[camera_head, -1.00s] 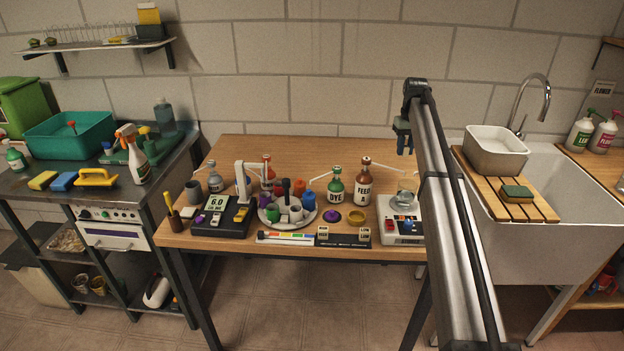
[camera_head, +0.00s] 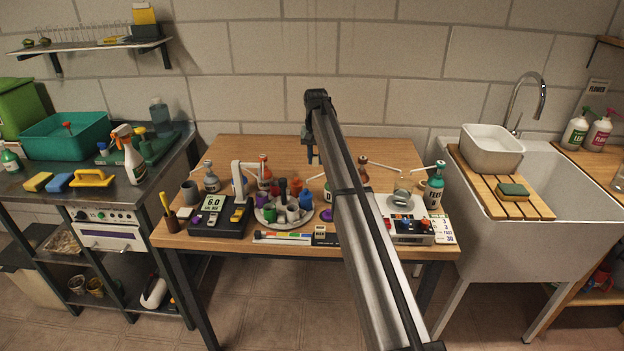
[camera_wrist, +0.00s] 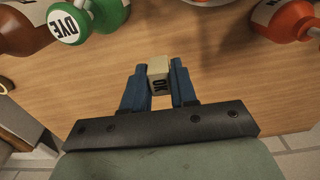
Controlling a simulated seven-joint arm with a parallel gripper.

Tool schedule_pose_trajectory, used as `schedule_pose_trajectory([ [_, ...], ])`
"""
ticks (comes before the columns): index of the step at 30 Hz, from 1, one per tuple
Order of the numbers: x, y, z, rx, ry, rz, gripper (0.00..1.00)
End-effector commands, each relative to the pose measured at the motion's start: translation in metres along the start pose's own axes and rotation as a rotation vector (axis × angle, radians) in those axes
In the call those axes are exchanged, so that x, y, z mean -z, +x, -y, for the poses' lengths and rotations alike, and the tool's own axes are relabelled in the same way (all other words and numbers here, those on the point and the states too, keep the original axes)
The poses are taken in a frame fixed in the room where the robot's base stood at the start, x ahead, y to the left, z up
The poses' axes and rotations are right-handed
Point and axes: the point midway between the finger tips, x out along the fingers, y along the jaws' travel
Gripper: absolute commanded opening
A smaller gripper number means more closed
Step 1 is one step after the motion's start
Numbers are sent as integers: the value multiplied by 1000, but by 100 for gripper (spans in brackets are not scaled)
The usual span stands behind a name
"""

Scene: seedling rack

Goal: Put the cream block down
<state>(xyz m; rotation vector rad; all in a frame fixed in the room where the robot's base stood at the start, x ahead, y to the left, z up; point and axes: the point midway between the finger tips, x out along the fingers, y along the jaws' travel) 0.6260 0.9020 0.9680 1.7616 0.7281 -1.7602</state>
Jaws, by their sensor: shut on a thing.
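The cream block (camera_wrist: 159,68) with dark lettering on its face is between the two blue fingers of my gripper (camera_wrist: 160,85) in the wrist view. The gripper is shut on it, and bare wood of the table (camera_wrist: 215,75) shows beyond and around it. In the head view my gripper (camera_head: 312,155) hangs over the back part of the wooden table (camera_head: 230,150). The block in it cannot be made out there. Another cream block (camera_head: 319,232) stands near the table's front edge, beside the coloured strip.
The green DYE bottle (camera_wrist: 85,22) and orange-red bottles (camera_wrist: 292,22) stand close by in the wrist view. A round tray (camera_head: 285,222) with several cups, a meter (camera_head: 218,222) and a white scale (camera_head: 405,228) occupy the table. My arm hides part of the table's middle.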

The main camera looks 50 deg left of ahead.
Motion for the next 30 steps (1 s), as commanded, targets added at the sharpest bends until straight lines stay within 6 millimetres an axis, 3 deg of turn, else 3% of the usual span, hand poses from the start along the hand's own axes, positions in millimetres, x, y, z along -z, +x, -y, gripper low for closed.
schedule_pose_trajectory([
  [9, -1, 49, 0, 0, -1, 1, 0],
  [21, 0, 87, -1, 0, -1, 1, 0],
  [30, 0, 92, 0, 0, -1, 0, 0],
])
